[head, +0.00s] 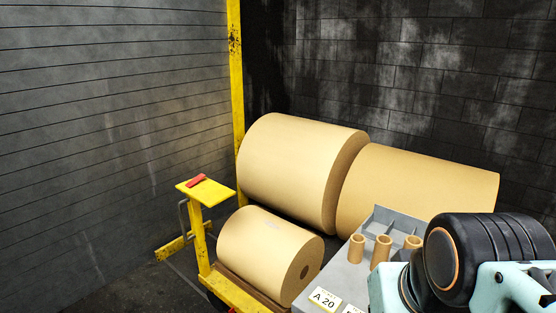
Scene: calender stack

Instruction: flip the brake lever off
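I cannot tell for certain which part is the brake lever. A small red piece (196,180) lies on the flat yellow plate (216,194) on top of the yellow post, at the left. Another bit of red (232,310) shows low on the yellow cart (240,296), cut off by the bottom edge, near a dark wheel. Links of my arm fill the lower right. My gripper is outside the picture.
A smaller brown roll (262,247) rests on the cart. Two large rolls lie behind it. A grey bench (345,275) with several cardboard tubes, a divided grey tray (398,220) and an "A 20" card (324,299) stands between cart and arm. Floor at left is open.

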